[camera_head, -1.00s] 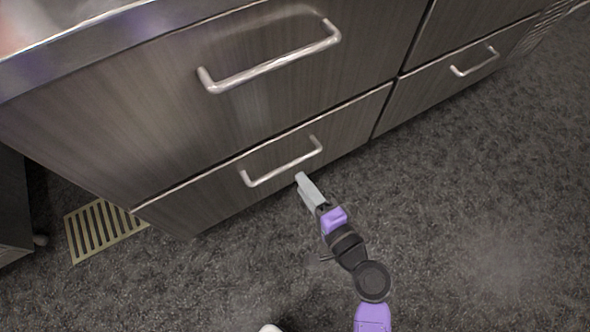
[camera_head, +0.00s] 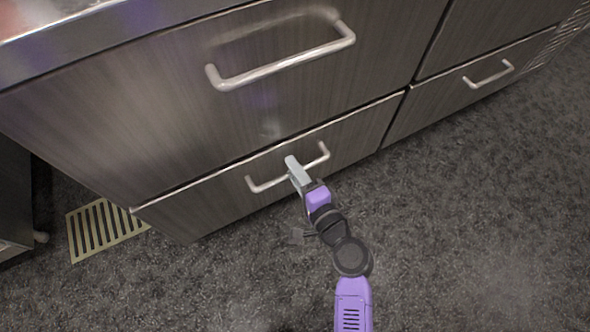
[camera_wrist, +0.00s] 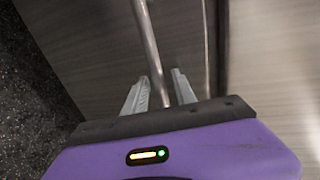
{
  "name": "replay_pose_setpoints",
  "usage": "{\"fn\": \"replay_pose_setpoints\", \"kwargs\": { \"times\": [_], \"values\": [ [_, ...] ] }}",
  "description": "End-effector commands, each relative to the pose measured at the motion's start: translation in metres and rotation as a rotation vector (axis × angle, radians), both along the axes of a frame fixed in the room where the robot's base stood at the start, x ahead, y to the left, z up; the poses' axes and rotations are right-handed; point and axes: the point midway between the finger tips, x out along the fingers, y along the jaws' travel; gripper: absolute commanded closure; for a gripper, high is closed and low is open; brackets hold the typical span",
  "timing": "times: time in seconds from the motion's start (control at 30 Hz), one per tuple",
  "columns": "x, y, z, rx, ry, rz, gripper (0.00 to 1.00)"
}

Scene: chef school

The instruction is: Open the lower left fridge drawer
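My gripper (camera_head: 292,162) is at the middle of this handle and covers part of the bar. In the wrist view, the handle bar (camera_wrist: 150,50) runs down between the two grey fingers of my gripper (camera_wrist: 160,86). The fingers are apart, with a gap on each side of the bar, most clearly on the left. Whether either finger touches the bar is not clear.
The upper left drawer (camera_head: 190,120) with its larger handle (camera_head: 280,66) is shut above. The lower right drawer (camera_head: 440,105) is shut beside it. A floor grate (camera_head: 103,230) lies at the left. The dark speckled floor in front is clear.

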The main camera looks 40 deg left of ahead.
Motion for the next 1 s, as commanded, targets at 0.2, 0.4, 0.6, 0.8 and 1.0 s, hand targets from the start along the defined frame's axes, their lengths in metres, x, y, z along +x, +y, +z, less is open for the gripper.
{"fn": "replay_pose_setpoints", "kwargs": {
  "times": [0.2, 0.4, 0.6, 0.8, 1.0],
  "values": [
    [-0.0001, -0.0003, 0.0, 0.0, 0.0, 0.0, 1.0],
    [-0.0003, -0.0004, -0.0001, 0.0, 0.0, 0.0, 1.0],
    [-0.0003, -0.0005, -0.0002, 0.0, 0.0, 0.0, 1.0],
    [-0.0003, -0.0005, -0.0003, -0.001, 0.0, 0.0, 1.0],
    [-0.0003, -0.0005, -0.0004, -0.001, 0.0, 0.0, 1.0]
  ]
}}
